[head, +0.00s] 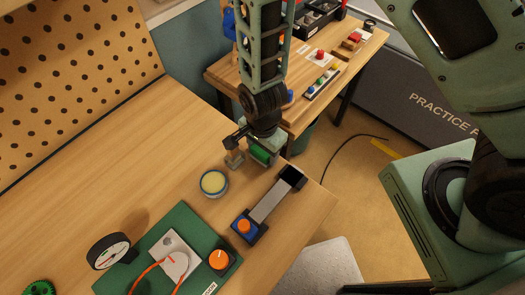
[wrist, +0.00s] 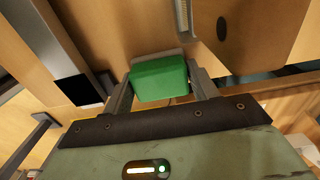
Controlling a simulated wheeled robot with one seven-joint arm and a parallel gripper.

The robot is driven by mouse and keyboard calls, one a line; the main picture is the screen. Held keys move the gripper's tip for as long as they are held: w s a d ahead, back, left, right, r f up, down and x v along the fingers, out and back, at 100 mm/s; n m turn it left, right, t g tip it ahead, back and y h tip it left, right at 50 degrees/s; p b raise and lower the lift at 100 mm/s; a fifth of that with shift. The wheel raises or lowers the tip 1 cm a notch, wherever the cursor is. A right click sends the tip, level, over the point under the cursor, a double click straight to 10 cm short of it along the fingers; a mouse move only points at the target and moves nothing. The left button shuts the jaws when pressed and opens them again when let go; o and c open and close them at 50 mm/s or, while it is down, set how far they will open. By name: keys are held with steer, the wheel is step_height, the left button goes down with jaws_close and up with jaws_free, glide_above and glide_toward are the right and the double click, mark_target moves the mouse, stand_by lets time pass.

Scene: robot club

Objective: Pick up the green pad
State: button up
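The green pad (wrist: 160,80) is a small green block with rounded edges. It sits between the two fingers of my gripper (wrist: 162,84) in the wrist view, with a finger against each side. In the head view the green pad (head: 259,153) shows at the end of my arm, near the table's far right edge. My gripper (head: 258,148) points down there and partly hides the pad. I cannot tell from these frames whether the pad is clear of the tabletop.
A round tin (head: 214,183), a grey strip with a black end (head: 270,200), and a green board (head: 160,240) with a dial and knob are nearer. Bare wooden tabletop (head: 130,150) lies to the left.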

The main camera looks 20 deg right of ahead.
steer(key=shift+r, duration=0.1)
steer(key=shift+c, duration=0.5)
steer(key=shift+r, duration=0.6)
step_height(320, 180, up, 9)
steer(key=shift+f+b, duration=0.2)
steer(key=shift+b, duration=0.4)
steer(key=shift+o, duration=1.3)
steer(key=shift+c, duration=0.4)
steer(key=shift+d+r+p, duration=0.1)
steer(key=shift+p, duration=0.25)
